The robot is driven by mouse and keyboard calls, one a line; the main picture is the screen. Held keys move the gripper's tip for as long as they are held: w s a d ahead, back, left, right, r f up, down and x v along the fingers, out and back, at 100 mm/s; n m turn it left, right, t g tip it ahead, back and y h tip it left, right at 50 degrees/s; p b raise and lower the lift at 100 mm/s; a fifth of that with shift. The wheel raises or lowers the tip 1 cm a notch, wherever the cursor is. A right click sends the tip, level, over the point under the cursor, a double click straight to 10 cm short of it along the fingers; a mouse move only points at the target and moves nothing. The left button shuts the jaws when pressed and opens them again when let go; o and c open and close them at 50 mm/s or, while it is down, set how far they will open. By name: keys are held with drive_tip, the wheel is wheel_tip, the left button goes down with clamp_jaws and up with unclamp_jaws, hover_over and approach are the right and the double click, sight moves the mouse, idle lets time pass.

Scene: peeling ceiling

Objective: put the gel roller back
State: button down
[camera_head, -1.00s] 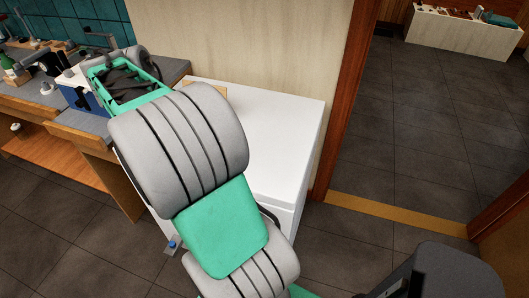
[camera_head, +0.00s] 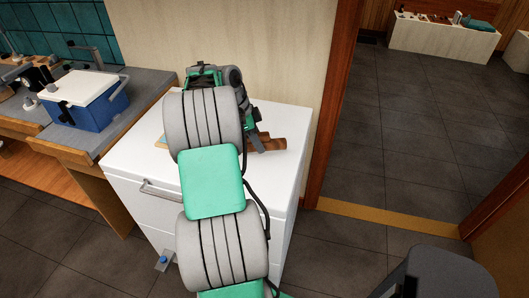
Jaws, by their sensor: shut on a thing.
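My gripper (camera_head: 258,142) hangs over the white cabinet top, partly hidden behind my arm. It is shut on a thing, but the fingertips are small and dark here. A brown, wooden-looking thing (camera_head: 272,144) shows at the jaws and sticks out to their right; I take it to be the gel roller. Its roller end cannot be made out. I cannot tell whether it touches the top of the white cabinet (camera_head: 285,122) or is held just above it.
A flat tan and blue thing (camera_head: 161,143) lies on the cabinet, partly behind my arm. A blue box with a white lid (camera_head: 100,112) stands on the grey counter (camera_head: 143,92) at left. A wall rises behind the cabinet. The cabinet top's right rear is clear.

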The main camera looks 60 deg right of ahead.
drive_tip(key=shift+s+d+f, duration=0.5)
drive_tip(key=shift+d+f, duration=0.1)
drive_tip(key=shift+f, duration=0.2)
drive_tip(key=p+x, duration=0.1)
drive_tip(key=x, duration=0.2)
drive_tip(key=shift+w+f, duration=0.15)
drive_tip(key=shift+f, duration=0.65)
drive_tip(key=c, duration=0.9)
unclamp_jaws()
drive_tip(key=shift+a, duration=0.1)
drive_tip(key=shift+c, duration=0.2)
drive_tip(key=shift+r, duration=0.15)
